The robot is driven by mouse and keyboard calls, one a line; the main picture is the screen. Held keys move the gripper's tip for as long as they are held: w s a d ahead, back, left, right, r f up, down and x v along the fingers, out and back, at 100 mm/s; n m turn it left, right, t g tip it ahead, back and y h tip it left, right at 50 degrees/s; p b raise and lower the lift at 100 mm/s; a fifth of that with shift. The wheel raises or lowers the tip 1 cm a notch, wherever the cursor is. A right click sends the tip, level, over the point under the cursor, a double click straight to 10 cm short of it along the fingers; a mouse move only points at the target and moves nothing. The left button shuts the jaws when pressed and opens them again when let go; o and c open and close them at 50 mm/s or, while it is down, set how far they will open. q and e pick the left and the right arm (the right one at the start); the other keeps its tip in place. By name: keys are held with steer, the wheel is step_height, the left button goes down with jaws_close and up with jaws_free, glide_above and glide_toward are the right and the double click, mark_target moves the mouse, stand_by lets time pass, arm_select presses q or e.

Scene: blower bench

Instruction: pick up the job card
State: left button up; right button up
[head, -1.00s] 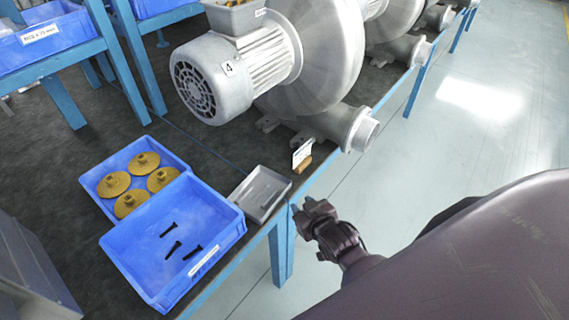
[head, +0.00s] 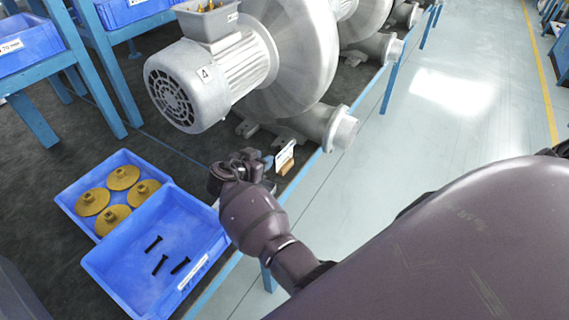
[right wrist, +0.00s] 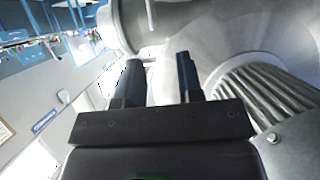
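The job card (head: 285,154) is a small white card standing upright in a wooden block (head: 286,168) at the bench's front edge, below the blower outlet. My right gripper (head: 262,161) is just left of the card in the head view, its fingertips close to the card's left side. I cannot tell whether they touch it. In the right wrist view the two dark fingers (right wrist: 158,76) stand apart with nothing clearly held between them. I cannot make out the card for certain there. My left gripper is not in view.
A large grey blower (head: 270,60) stands right behind the card, its outlet pipe (head: 335,130) close by. Two blue bins (head: 70,198) (head: 100,268) with brass discs and black bolts lie to the left. Open floor (head: 420,125) is to the right.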

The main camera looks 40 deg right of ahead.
mark_target(284, 160)
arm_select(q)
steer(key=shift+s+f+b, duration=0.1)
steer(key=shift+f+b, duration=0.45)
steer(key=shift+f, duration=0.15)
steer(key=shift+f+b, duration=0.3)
arm_select(e)
steer(key=shift+m, duration=0.3)
steer(key=shift+s+x, duration=0.2)
steer(key=shift+x, duration=2.5)
steer(key=shift+s+x, duration=0.15)
steer(key=shift+x, duration=2.55)
steer(key=shift+d, duration=0.2)
jaws_close()
